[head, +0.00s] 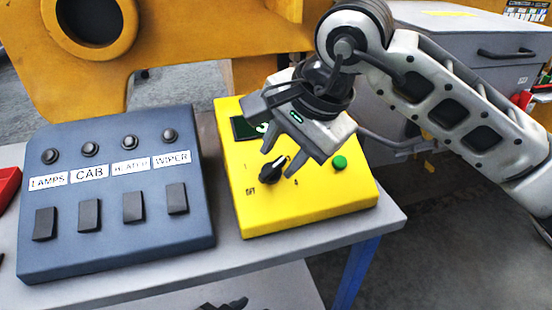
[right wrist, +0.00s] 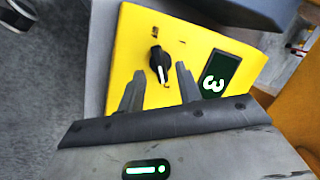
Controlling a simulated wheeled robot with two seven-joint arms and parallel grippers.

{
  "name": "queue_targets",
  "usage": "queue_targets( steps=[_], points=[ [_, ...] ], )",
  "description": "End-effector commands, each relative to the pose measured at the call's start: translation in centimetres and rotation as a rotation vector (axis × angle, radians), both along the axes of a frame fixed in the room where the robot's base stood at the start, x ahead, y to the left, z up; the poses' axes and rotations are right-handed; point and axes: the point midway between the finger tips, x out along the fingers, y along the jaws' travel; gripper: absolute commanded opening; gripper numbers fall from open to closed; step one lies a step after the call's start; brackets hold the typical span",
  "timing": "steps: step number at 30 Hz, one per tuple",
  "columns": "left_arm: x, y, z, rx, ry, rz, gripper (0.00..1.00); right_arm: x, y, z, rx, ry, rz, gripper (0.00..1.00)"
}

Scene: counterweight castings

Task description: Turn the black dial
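The black dial (head: 271,172) with a white pointer line sits on the sloped face of a yellow box (head: 330,196). The dial also shows in the right wrist view (right wrist: 157,60), just beyond the gap between the fingertips. My right gripper (head: 278,161) is open, its two fingers pointing down at the dial. In the right wrist view, the gripper (right wrist: 159,70) has one finger on each side of the dial's lower end; I cannot tell whether they touch it. A dark display (right wrist: 218,74) on the box reads 3. My left gripper is not in view.
A green button (head: 340,163) is right of the dial. A blue-grey panel (head: 150,220) with labelled rocker switches and round knobs stands left on the grey table (head: 290,250). A yellow machine part (head: 190,35) and a grey cabinet (head: 460,50) stand behind.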

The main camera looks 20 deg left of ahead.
Motion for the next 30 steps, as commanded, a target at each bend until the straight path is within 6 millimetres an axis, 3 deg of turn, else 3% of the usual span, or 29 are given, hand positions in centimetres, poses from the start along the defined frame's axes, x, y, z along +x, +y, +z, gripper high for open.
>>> queue_targets(
  steps=[6,17,20,21,30],
  points=[
    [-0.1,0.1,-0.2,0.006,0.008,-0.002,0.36,0.4,1.0,-2.2,0.001,0.002,0.001,0.35],
    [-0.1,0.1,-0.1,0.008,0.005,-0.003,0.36,0.5,1.2,-2.7,0.001,0.0,0.0,0.35],
    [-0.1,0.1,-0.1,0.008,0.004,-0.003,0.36,0.5,1.2,-2.7,0.001,0.0,0.0,0.1],
    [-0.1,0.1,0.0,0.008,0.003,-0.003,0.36,0.5,1.2,-2.7,0.001,0.0,0.0,0.06],
    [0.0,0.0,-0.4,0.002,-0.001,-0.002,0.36,0.5,1.2,-2.8,0.012,0.005,-0.023,0.07]
  ],
)
